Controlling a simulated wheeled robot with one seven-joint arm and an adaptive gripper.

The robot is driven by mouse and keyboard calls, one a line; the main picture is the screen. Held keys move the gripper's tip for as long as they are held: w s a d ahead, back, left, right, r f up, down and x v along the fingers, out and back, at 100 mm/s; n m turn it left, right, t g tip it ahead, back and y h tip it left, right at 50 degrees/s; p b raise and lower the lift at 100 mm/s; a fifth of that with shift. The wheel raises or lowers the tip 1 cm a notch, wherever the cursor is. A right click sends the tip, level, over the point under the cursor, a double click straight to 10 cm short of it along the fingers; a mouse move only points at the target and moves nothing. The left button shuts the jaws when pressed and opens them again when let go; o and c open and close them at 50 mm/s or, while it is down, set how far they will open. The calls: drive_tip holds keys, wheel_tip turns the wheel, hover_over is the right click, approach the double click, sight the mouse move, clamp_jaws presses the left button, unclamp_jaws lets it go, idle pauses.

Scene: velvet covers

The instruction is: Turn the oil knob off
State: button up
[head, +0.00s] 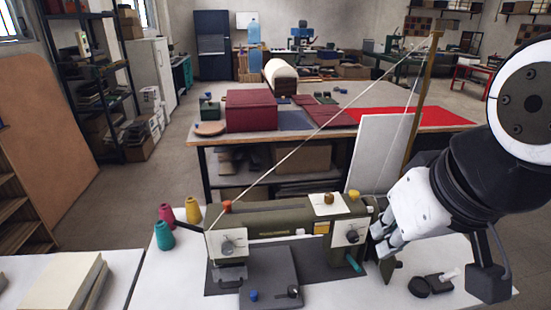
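A green sewing machine (275,222) stands on the white table in front of me. It carries several knobs, and I cannot tell which is the oil knob. A round dial on a white plate (228,247) is on its left head, and another dial on a white plate (352,237) is on its right end. A brown knob (328,199) and an orange knob (227,206) sit on top. A blue knob (253,295) and a dark knob (293,292) are on the grey front plate. My gripper (379,242) is at the machine's right end, close beside the right dial; its finger gap is unclear.
Pink, yellow and teal thread cones (164,236) stand left of the machine. A thread runs from the machine up to a wooden post (422,95). A white board (377,152) stands behind. Small black items (432,284) lie at the right front.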

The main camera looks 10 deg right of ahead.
drive_tip(key=o, duration=0.4)
drive_tip(key=shift+w+r, duration=0.15)
drive_tip(key=shift+w, duration=0.1)
drive_tip(key=o, duration=0.4)
drive_tip(key=w, duration=0.3)
drive_tip(key=w+r+n+g+b, duration=0.1)
drive_tip(key=w, duration=0.2)
drive_tip(key=w+d+n+b, duration=0.1)
drive_tip(key=w, duration=0.2)
drive_tip(key=shift+w+r+g, duration=0.3)
drive_tip(key=shift+w+r, duration=0.05)
drive_tip(key=shift+r, duration=0.05)
drive_tip(key=shift+c, duration=0.2)
drive_tip(key=n+g+b, duration=0.4)
drive_tip(key=n+b, duration=0.1)
drive_tip(key=n, duration=0.1)
hover_over(329, 195)
wheel_tip(329, 195, down, 10)
wheel_tip(329, 195, down, 14)
drive_tip(key=shift+r+p, duration=0.1)
drive_tip(key=shift+p, duration=1)
drive_tip(key=shift+m, duration=0.3)
clamp_jaws()
